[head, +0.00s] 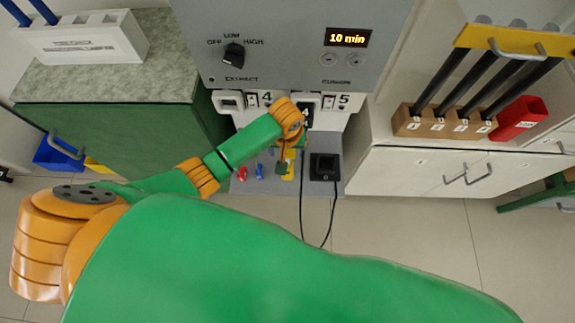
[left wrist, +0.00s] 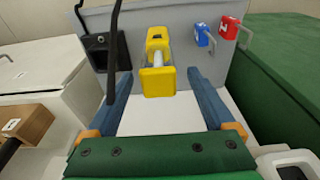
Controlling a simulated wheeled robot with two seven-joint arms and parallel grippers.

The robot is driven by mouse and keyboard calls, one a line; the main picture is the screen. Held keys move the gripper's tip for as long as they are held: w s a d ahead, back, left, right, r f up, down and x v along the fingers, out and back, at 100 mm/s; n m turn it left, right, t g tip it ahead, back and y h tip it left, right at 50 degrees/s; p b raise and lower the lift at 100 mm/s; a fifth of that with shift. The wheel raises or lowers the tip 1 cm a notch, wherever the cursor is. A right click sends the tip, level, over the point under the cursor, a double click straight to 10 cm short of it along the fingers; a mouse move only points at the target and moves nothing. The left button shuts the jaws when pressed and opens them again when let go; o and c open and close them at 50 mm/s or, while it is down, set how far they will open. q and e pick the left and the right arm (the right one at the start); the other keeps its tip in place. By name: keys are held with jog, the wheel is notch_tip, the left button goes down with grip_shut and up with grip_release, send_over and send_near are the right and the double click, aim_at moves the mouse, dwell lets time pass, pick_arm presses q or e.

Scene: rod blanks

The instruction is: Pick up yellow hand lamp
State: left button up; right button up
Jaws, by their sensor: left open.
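The yellow hand lamp (left wrist: 158,82) is in the left wrist view, with a yellow head at each end of a pale middle part. It is against a grey panel (left wrist: 180,22). In the head view only a bit of its yellow (head: 290,166) shows, mostly hidden by my left gripper. My left gripper (head: 284,165) is over the lamp; in the left wrist view its two blue fingers (left wrist: 159,76) are spread, one on each side of the lamp, with gaps between. My right gripper is not in view.
A blue item (left wrist: 202,35) and a red item (left wrist: 229,27) hang right of the lamp in the left wrist view. A black box (head: 323,167) with cables is beside it. A grey control housing (head: 290,45) is above. A green cabinet (head: 110,130) and white cabinet (head: 395,172) flank the space.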

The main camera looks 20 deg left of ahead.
pick_arm(q)
jog(key=f, duration=0.2)
jog(key=w+f+b, duration=0.1)
jog(key=f, duration=0.1)
jog(key=shift+f, duration=0.1)
jog(key=shift+s, duration=0.1)
grip_shut()
